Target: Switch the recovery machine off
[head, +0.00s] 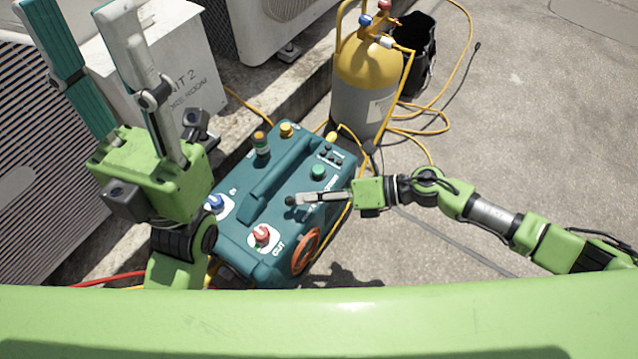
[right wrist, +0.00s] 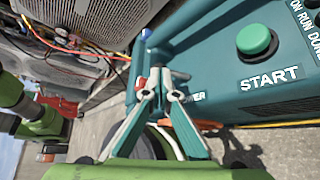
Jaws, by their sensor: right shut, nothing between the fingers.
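The teal recovery machine (head: 285,215) stands on the roof in the middle of the head view, and its side shows in the right wrist view (right wrist: 230,100). Its green START button (head: 318,173) is large in the right wrist view (right wrist: 257,42). My right gripper (head: 293,200) is shut and empty, its tips over the machine's top beside the START button; contact cannot be told. My left gripper (head: 80,15) is open and empty, fingers pointing up.
The machine also has a blue knob (head: 215,203), a red knob (head: 262,234) by "OUT" and a carry handle (head: 275,185). A yellow-and-grey cylinder (head: 368,75) with yellow hoses stands behind. A black bucket (head: 418,55) is beside it. Condenser units line the left.

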